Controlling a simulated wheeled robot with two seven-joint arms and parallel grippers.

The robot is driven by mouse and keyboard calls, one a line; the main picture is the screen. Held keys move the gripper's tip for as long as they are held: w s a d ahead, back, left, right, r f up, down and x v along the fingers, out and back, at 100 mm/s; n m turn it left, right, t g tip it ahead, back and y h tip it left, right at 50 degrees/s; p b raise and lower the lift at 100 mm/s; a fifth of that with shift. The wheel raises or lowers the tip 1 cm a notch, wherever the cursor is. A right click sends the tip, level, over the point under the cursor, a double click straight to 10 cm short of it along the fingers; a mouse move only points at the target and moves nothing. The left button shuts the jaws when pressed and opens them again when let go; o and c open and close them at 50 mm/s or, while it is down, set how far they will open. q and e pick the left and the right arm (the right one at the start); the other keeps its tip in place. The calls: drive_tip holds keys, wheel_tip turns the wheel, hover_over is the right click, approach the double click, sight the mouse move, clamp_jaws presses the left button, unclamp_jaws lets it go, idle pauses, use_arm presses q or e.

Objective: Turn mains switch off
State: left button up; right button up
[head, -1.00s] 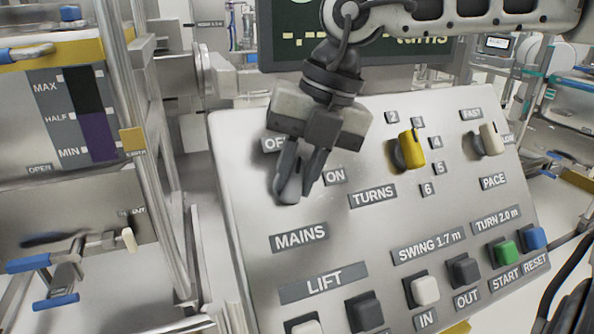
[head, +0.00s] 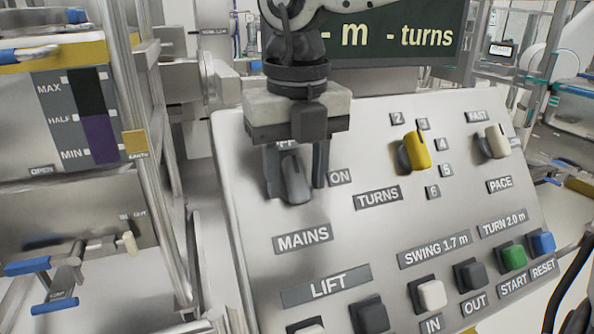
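The mains switch (head: 295,183) is a grey rotary knob at the upper left of the sloping metal panel (head: 370,230), above the MAINS label (head: 303,239). The ON label (head: 341,177) shows to its right; the OFF label is mostly hidden behind my gripper. The knob points up and slightly left, toward the OFF side. My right gripper (head: 296,190) reaches down from above with its fingers apart, one on each side of the knob. I cannot tell whether either finger touches it. My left gripper is not in view.
A yellow turns knob (head: 416,152) and a cream pace knob (head: 497,143) stand to the right. Several push buttons, including a green start button (head: 513,257), line the panel's lower part. A metal frame (head: 160,150) stands close on the left.

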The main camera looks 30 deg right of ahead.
sight(298, 180)
idle(0.4)
wheel_tip(298, 180, up, 16)
drive_tip(key=p, duration=0.2)
drive_tip(key=shift+s, duration=0.3)
drive_tip(key=shift+a+f, duration=0.1)
idle(0.3)
